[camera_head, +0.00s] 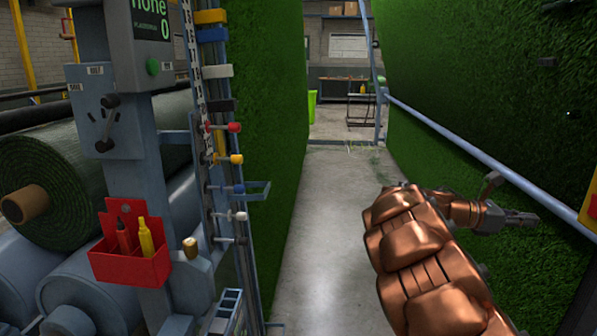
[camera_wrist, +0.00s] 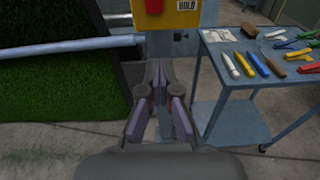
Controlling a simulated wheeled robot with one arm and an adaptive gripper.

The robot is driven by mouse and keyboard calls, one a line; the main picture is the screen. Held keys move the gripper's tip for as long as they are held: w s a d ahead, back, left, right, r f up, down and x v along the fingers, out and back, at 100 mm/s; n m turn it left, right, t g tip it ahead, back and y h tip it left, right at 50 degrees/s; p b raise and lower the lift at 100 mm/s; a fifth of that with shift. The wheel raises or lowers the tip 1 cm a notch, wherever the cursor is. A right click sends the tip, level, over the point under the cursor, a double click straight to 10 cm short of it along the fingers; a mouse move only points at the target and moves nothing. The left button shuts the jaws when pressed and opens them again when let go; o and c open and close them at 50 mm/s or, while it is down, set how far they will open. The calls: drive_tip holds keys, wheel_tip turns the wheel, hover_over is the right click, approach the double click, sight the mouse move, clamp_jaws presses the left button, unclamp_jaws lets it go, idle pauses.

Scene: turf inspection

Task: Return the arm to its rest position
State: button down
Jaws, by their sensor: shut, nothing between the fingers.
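My copper-coloured arm reaches forward from the lower right in the head view. My gripper (camera_head: 524,218) is at its end, pointing right, close to the grey-blue rail and the right-hand turf wall. In the wrist view my gripper (camera_wrist: 160,85) shows from behind, its fingers pointing away from the camera. It is shut and holds nothing. A post stands in front of the fingers, with a yellow box (camera_wrist: 155,22) and its red part above them. I cannot tell whether the fingertips touch the post.
A rail (camera_head: 480,165) runs along the right turf wall. A tool rack (camera_head: 215,130) and red holder (camera_head: 130,262) stand left. The concrete aisle (camera_head: 325,240) between is clear. In the wrist view a blue cart (camera_wrist: 228,82) with several tools stands right of the gripper.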

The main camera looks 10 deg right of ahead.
drive_tip(key=s+a+f+m+y+p, duration=0.1)
drive_tip(key=s+a+f+m+y, duration=0.2)
drive_tip(key=s+a, duration=0.35)
drive_tip(key=s+a+f+m+y+p, duration=0.1)
drive_tip(key=s+a+m+y, duration=0.2)
drive_tip(key=s+a+m, duration=0.35)
drive_tip(key=s+a+f+m+y, duration=0.1)
drive_tip(key=s+a+f+y, duration=0.2)
drive_tip(key=s+a, duration=0.3)
drive_tip(key=s+a+f+m+t+y+p, duration=0.1)
drive_tip(key=s+a+f+m+y, duration=0.1)
drive_tip(key=a, duration=1.1)
drive_tip(key=s+a+f+m+t+y, duration=0.1)
drive_tip(key=s+a+f+y, duration=0.3)
drive_tip(key=s+a, duration=0.5)
drive_tip(key=shift+s+a+f+m+y+p, duration=0.25)
drive_tip(key=shift+s+a+m+y+p, duration=0.1)
drive_tip(key=shift+m+y, duration=0.4)
drive_tip(key=shift+d, duration=0.1)
